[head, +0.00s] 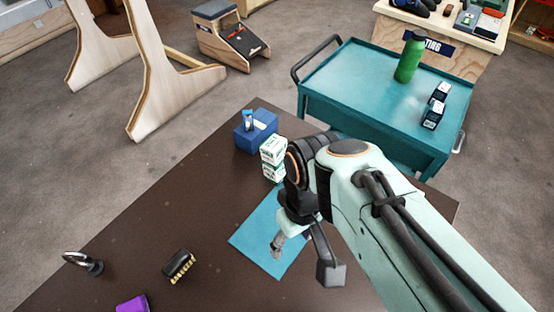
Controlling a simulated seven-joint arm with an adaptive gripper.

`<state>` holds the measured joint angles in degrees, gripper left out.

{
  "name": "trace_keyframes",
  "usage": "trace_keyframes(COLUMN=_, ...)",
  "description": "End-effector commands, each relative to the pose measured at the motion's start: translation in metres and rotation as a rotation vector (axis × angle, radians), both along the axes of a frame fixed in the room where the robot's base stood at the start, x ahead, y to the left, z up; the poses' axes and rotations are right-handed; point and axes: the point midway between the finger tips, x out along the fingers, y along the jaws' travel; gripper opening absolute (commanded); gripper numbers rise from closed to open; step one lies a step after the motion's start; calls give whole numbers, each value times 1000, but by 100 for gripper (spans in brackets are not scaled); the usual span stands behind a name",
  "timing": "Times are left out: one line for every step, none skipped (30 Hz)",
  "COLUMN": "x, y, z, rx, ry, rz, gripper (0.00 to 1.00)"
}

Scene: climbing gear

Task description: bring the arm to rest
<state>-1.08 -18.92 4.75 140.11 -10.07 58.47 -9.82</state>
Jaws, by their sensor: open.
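My gripper (303,257) hangs at the end of my pale green arm, above the right part of a blue mat (262,248) on the dark table. Its fingers are apart, and I see nothing between them. The arm reaches in from the lower right and hides part of the mat and the table behind it.
On the table are a blue box (257,133), two stacked white-green boxes (273,160), a brush (180,266), a metal ring piece (83,262) and a purple item (133,303). A teal cart (370,75) behind holds a green bottle (409,58). The table's left middle is clear.

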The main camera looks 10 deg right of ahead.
Motion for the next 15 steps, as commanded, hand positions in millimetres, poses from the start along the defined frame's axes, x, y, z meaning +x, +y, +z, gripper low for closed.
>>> trace_keyframes(x=-15, y=-10, z=4, rx=-5, ry=-1, rz=-93, gripper=50)
trace_keyframes(x=-23, y=-15, z=6, rx=-6, ry=2, rz=-144, gripper=50)
trace_keyframes(x=-32, y=-20, z=6, rx=-5, ry=8, rz=-201, gripper=50)
trace_keyframes(x=-38, y=-23, z=7, rx=-4, ry=12, rz=-237, gripper=50)
trace_keyframes(x=-42, y=-25, z=7, rx=-4, ry=15, rz=-264, gripper=50)
trace_keyframes(x=-46, y=-26, z=7, rx=-3, ry=20, rz=-290, gripper=50)
trace_keyframes(x=-49, y=-27, z=7, rx=-1, ry=21, rz=-303, gripper=50)
trace_keyframes(x=-50, y=-28, z=7, rx=-1, ry=23, rz=-312, gripper=50)
trace_keyframes(x=-51, y=-28, z=7, rx=-1, ry=25, rz=-319, gripper=50)
trace_keyframes(x=-51, y=-28, z=7, rx=0, ry=25, rz=-320, gripper=50)
trace_keyframes(x=-51, y=-28, z=7, rx=-2, ry=25, rz=-320, gripper=50)
trace_keyframes(x=-51, y=-28, z=7, rx=-2, ry=25, rz=-319, gripper=50)
trace_keyframes(x=-51, y=-28, z=7, rx=-1, ry=24, rz=-318, gripper=50)
trace_keyframes(x=-50, y=-28, z=7, rx=-1, ry=24, rz=-317, gripper=50)
trace_keyframes(x=-50, y=-28, z=7, rx=-1, ry=24, rz=-316, gripper=50)
